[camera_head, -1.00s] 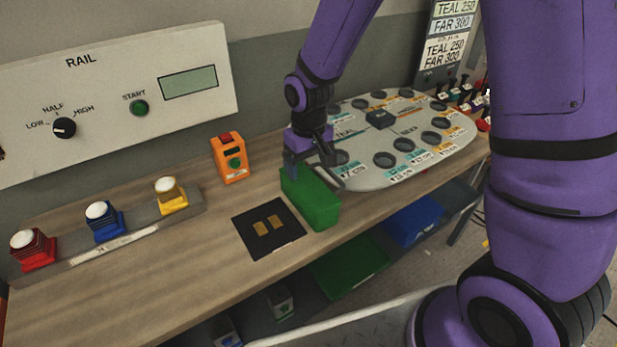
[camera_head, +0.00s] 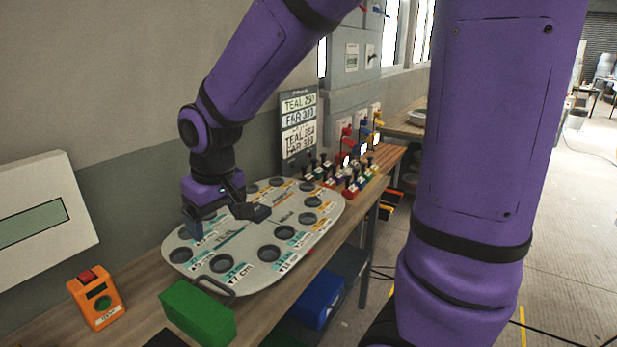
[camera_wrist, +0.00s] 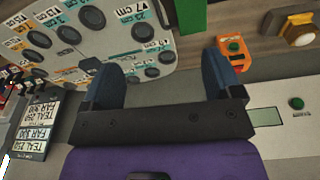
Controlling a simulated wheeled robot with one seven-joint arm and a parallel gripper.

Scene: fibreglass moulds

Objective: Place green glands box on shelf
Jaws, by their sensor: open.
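The green box (camera_head: 197,312) sits on the wooden bench at the front left edge of the grey plate with round holes. Only part of a green block, seemingly this box, shows at the top edge of the wrist view (camera_wrist: 191,14). My gripper (camera_head: 222,217) is open and empty, above the left part of the grey plate, behind and apart from the box. Its two blue-grey fingers stand wide apart in the wrist view (camera_wrist: 160,72). A dark shelf (camera_head: 346,262) shows below the bench, partly hidden by the bench and my arm.
The grey plate (camera_head: 258,283) covers much of the bench. An orange button box (camera_head: 97,300) stands left of the green box. A blue bin (camera_head: 318,299) is below the bench edge. Several small coloured pieces (camera_head: 350,182) stand at the far right, by a label board (camera_head: 299,130).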

